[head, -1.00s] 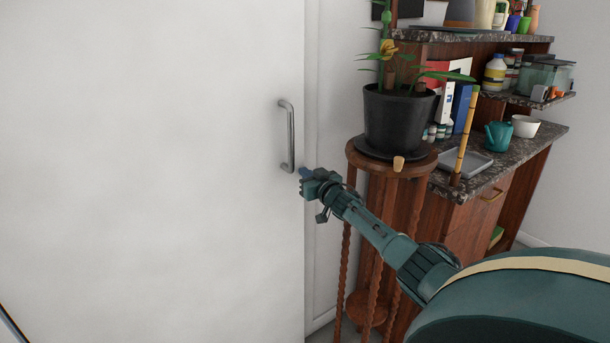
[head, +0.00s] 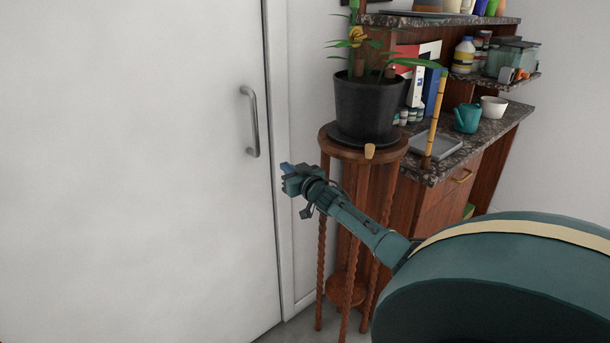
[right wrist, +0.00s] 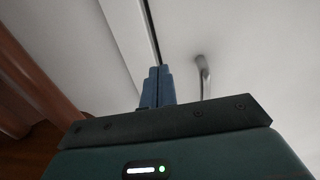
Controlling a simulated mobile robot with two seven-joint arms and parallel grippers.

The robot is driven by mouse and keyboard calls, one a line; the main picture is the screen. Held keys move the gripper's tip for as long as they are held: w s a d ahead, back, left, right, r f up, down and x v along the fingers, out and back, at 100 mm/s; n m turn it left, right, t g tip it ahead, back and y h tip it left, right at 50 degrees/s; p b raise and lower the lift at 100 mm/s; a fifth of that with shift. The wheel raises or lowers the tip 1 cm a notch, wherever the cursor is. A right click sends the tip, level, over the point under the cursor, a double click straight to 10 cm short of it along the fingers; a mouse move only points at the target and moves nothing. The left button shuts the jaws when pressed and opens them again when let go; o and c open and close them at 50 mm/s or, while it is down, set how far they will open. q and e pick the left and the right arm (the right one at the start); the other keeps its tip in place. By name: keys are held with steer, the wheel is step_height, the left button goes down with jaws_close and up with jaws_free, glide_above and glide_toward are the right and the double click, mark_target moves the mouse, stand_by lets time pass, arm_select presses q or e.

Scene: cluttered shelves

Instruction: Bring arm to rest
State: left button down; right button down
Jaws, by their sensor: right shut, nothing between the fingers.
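My right arm reaches in from the lower right of the head view. Its gripper (head: 287,168) is near the door frame, in front of the white door (head: 130,170) and right of and a little below the metal door handle (head: 251,122). In the right wrist view the blue fingers (right wrist: 156,88) are together and hold nothing. The handle (right wrist: 203,75) shows beyond them to the right, apart from them. My left gripper is not in view.
A wooden plant stand (head: 330,145) with a black potted plant (head: 368,108) stands close to the right of the gripper. The door looks closed.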

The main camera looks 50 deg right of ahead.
arm_select(q)
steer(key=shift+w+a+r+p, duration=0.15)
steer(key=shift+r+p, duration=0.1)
steer(key=shift+p, duration=0.15)
arm_select(e)
steer(key=d+v, duration=0.1)
steer(key=v, duration=0.5)
steer(key=shift+s+a, duration=0.2)
steer(key=shift+s, duration=0.15)
